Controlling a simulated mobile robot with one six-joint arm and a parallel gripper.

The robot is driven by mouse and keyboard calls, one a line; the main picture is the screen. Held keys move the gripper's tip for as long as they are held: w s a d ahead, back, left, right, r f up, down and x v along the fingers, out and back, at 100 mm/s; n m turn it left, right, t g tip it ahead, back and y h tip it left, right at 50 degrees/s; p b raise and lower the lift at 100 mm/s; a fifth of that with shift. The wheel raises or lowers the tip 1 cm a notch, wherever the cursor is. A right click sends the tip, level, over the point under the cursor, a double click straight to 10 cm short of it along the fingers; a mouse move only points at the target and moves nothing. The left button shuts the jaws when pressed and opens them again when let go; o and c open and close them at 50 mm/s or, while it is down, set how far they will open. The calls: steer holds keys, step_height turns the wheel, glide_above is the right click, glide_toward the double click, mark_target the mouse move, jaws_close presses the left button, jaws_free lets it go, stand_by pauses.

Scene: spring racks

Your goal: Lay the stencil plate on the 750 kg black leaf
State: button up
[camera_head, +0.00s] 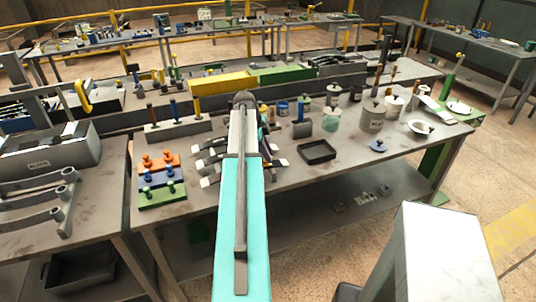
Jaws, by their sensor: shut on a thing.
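Several dark leaves (211,168) with pale ends lie on the middle bench, partly hidden behind my teal arm link. Their ends show on both sides of the link. I cannot read any load marking, so I cannot tell which is the 750 kg black leaf. I cannot make out the stencil plate. My arm reaches from the bottom of the view up over the bench, and its far end hides what lies behind it. My gripper and anything in it are not visible.
On the middle bench (315,192) stand a black tray (318,152), lidded pots (373,115), a white bowl (421,127) and orange, blue and green peg blocks (160,160). Grey curved springs (35,185) lie on the left bench. Yellow and green boxes (222,82) stand behind. The bench's front right is fairly clear.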

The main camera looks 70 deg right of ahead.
steer(key=shift+f, duration=0.3)
steer(key=o, duration=1)
steer(key=shift+c, duration=0.2)
steer(key=shift+o, duration=0.6)
steer(key=o, duration=0.4)
steer(key=shift+r, duration=0.15)
steer(key=shift+r+p, duration=1.4)
steer(key=shift+r, duration=2)
